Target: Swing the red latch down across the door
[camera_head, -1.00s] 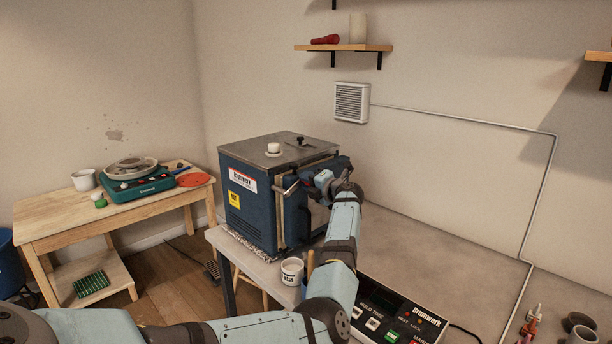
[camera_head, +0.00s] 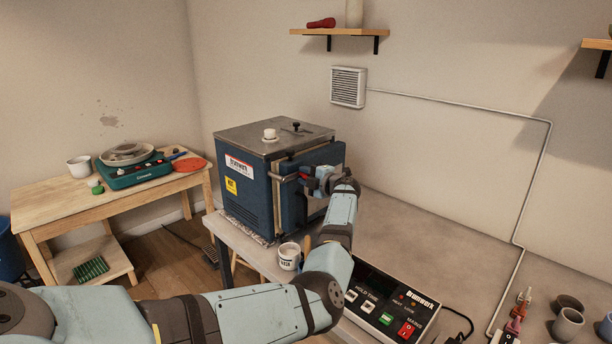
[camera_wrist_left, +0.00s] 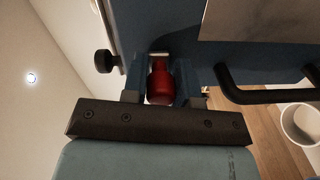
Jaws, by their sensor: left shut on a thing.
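The kiln (camera_head: 250,190) is a dark blue box with a grey metal top, standing on the bench. Its door (camera_head: 332,158) is on the right-hand face and looks closed against the body, partly hidden by my arm. A small part of the red latch (camera_head: 304,176) shows at the door. My left gripper (camera_head: 309,183) is at the door front. In the left wrist view, the latch's rounded red grip (camera_wrist_left: 160,86) sits between the two blue fingers of my left gripper (camera_wrist_left: 160,78), which is shut on it. My right gripper is not in view.
A dark bar handle (camera_wrist_left: 265,96) and a black knob (camera_wrist_left: 104,62) flank the latch. A white mug (camera_head: 289,256) stands near the bench edge under my arm. A control box (camera_head: 385,305) lies in front. The bench (camera_head: 420,240) behind it is clear.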

